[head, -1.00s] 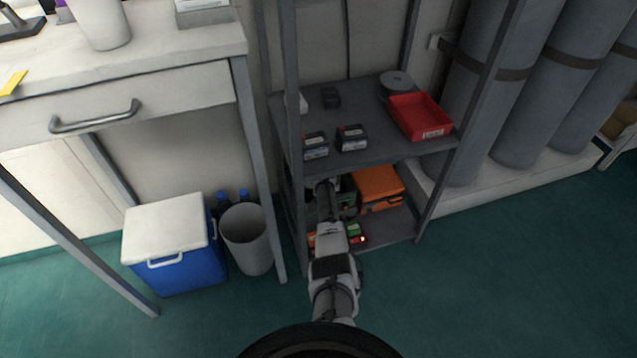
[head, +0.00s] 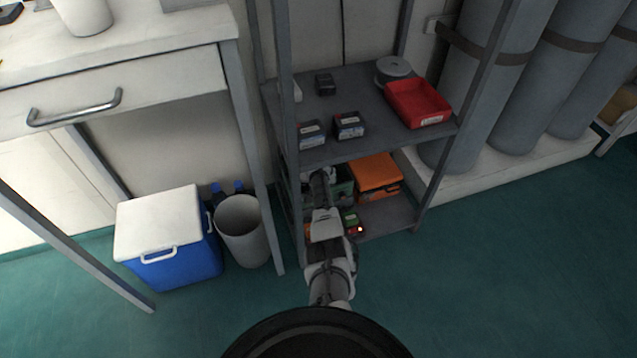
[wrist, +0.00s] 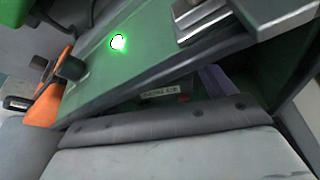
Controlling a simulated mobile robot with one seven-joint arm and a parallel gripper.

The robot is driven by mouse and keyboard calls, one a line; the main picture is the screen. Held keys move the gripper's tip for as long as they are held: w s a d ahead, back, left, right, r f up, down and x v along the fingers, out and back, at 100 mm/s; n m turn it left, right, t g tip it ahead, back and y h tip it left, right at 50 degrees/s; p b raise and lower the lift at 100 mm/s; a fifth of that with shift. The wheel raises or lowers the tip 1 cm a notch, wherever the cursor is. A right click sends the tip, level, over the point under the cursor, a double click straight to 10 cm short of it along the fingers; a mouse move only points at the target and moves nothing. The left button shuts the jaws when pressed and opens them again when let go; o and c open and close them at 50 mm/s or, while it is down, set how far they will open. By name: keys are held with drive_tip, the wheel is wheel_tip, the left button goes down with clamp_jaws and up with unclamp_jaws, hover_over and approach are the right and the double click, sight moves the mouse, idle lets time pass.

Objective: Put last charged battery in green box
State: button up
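A dark green box (head: 344,190) stands on the lower shelf, partly hidden behind my arm. My gripper (head: 319,178) reaches in under the upper shelf, at the left side of this box; its fingers cannot be made out. In the wrist view, a green surface (wrist: 150,50) with a bright green light spot fills much of the picture close up. A small pale label (wrist: 160,92) and a purple piece (wrist: 214,82) show in the dark gap below it. A small green-topped unit (head: 351,219) with a glowing orange-red light sits at the lower shelf's front. Whether it holds a battery is unclear.
An orange case (head: 375,175) lies right of the green box. Two dark packs (head: 348,125) (head: 311,133) and a red bin (head: 418,102) stand on the upper shelf (head: 370,138). The shelf posts are close to my arm. A bin (head: 243,230) and blue cooler (head: 170,240) stand left.

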drive_tip(key=shift+r, duration=0.15)
drive_tip(key=shift+r+p, duration=0.25)
drive_tip(key=shift+p, duration=0.1)
drive_tip(key=p+v, duration=0.4)
drive_tip(key=v, duration=0.3)
